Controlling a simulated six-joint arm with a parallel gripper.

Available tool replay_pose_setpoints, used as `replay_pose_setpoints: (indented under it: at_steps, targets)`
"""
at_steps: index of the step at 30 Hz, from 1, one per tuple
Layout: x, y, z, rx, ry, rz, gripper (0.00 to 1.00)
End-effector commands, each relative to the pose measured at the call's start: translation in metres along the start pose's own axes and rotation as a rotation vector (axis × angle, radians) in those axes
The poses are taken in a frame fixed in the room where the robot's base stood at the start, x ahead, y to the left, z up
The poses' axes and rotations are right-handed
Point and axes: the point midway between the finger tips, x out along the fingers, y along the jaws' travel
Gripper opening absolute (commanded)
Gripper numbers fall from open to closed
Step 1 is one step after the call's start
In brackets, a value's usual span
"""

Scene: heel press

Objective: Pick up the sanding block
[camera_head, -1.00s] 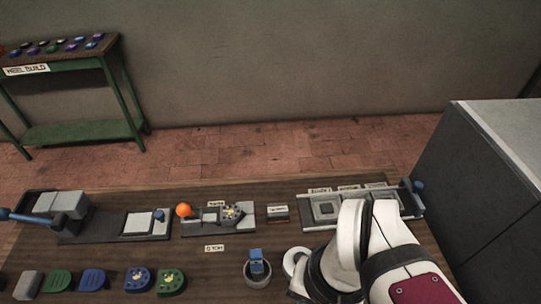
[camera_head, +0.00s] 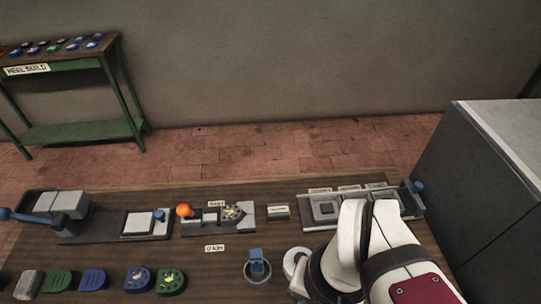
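I cannot tell for sure which thing is the sanding block. A small dark block with a pale label (camera_head: 278,211) lies on the bench right of the middle fixture; its lettering is too small to read. A grey, rough-looking block (camera_head: 29,284) lies at the lower left, at the end of a row of heel-shaped pieces. My white arm stands at the lower right, over the bench. My gripper does not show, so its distance to either block is hidden.
The wooden bench (camera_head: 205,265) carries a lever press (camera_head: 62,212), a fixture with an orange knob (camera_head: 184,210), a grey tray fixture (camera_head: 326,209) and a round cup (camera_head: 257,273) holding a blue item (camera_head: 257,256). A grey cabinet (camera_head: 470,200) bounds the right. A green side table (camera_head: 75,130) stands behind left.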

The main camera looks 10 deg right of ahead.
Motion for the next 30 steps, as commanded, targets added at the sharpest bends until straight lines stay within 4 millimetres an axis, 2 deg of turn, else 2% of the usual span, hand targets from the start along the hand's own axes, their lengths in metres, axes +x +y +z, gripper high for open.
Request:
replay_pose_setpoints:
  at_steps: [5,6,21,28,30]
  targets:
    - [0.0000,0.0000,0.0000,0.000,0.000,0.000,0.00]
    - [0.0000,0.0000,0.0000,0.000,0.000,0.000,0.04]
    - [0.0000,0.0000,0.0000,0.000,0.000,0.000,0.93]
    - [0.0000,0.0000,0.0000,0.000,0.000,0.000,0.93]
    - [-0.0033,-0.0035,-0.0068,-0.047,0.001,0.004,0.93]
